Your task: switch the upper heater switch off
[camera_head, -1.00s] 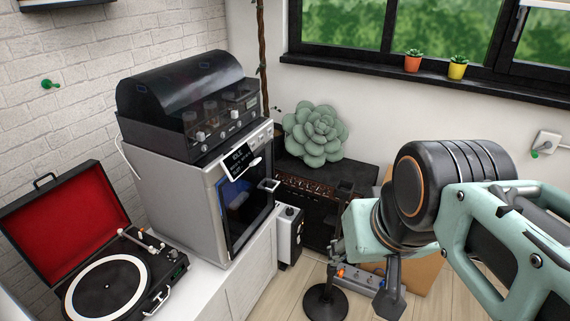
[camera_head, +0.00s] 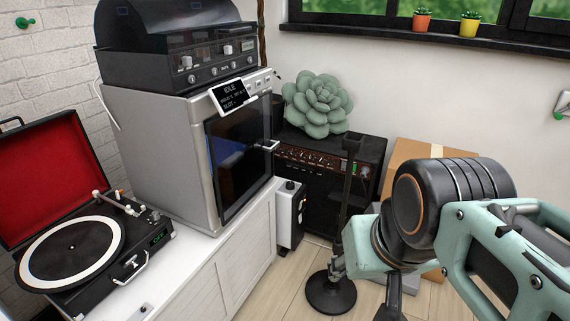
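A slim white unit with a black end (camera_head: 290,217) stands on the floor at the right end of the white cabinet, in the middle of the head view. It may be the heater. Small dark controls show on its top, but I cannot make out separate switches or their positions. My arm comes in from the right, and its near links are to the right of this unit, well apart from it. My gripper's fingers do not show. Only a dark part below my arm's links reaches the bottom edge.
A black round-based stand (camera_head: 331,292) stands between the white unit and my arm. Behind are an amplifier (camera_head: 318,200) with a succulent-shaped cushion (camera_head: 318,105), and a cardboard panel (camera_head: 405,152). A silver oven-like machine (camera_head: 160,160) and a turntable (camera_head: 72,250) are on the white cabinet (camera_head: 245,275).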

